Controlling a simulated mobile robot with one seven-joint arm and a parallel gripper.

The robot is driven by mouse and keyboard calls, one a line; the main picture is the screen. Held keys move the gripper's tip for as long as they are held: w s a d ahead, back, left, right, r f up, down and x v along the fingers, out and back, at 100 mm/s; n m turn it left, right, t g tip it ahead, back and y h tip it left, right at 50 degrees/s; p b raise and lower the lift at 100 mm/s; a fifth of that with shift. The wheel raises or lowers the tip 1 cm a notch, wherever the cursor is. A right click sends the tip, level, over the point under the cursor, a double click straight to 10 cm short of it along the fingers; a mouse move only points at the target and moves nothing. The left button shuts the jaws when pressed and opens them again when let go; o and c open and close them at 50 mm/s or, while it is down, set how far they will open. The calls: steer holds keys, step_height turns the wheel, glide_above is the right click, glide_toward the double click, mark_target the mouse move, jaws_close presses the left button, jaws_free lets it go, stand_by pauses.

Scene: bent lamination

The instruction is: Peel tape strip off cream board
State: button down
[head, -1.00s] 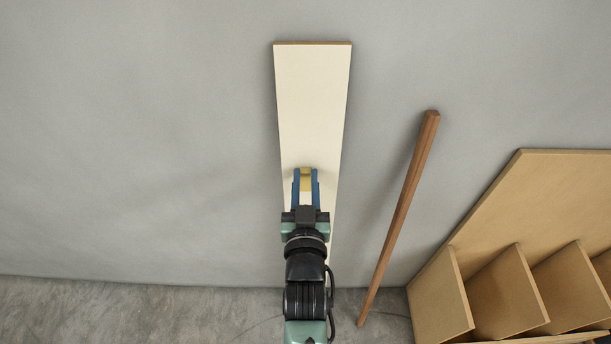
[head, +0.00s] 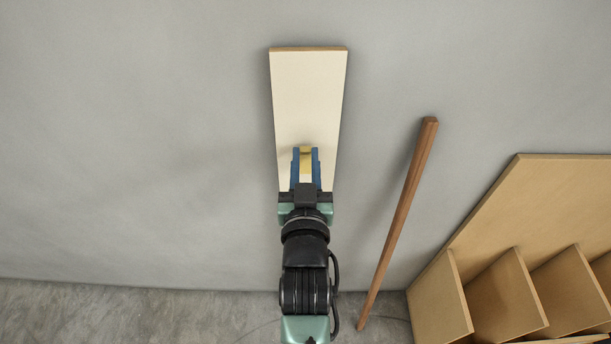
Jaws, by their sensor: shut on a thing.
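The cream board (head: 308,95) stands upright, long and narrow, against the grey wall, its brown top edge showing. My gripper (head: 306,152) is in front of the board's middle, its two blue fingers pointing up the picture. It is shut on the tape strip (head: 306,151), a small yellowish piece between the fingertips. The rest of the strip and the lower board are hidden behind my gripper and arm. I cannot tell how much of the strip still sticks to the board.
A brown wooden pole (head: 399,220) leans on the wall right of the board. A tan wooden unit with slanted dividers (head: 485,290) stands at the lower right. The wall (head: 140,150) left of the board is clear, as is the concrete floor (head: 130,315) there.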

step_height(320, 180, up, 10)
steer(key=shift+p, duration=0.3)
steer(key=shift+s+r+p, duration=0.2)
steer(key=shift+s+p, duration=0.1)
steer(key=shift+s, duration=0.9)
steer(key=shift+s+r+p, duration=0.2)
steer(key=shift+s+p, duration=0.1)
steer(key=shift+s, duration=0.9)
steer(key=shift+s, duration=0.1)
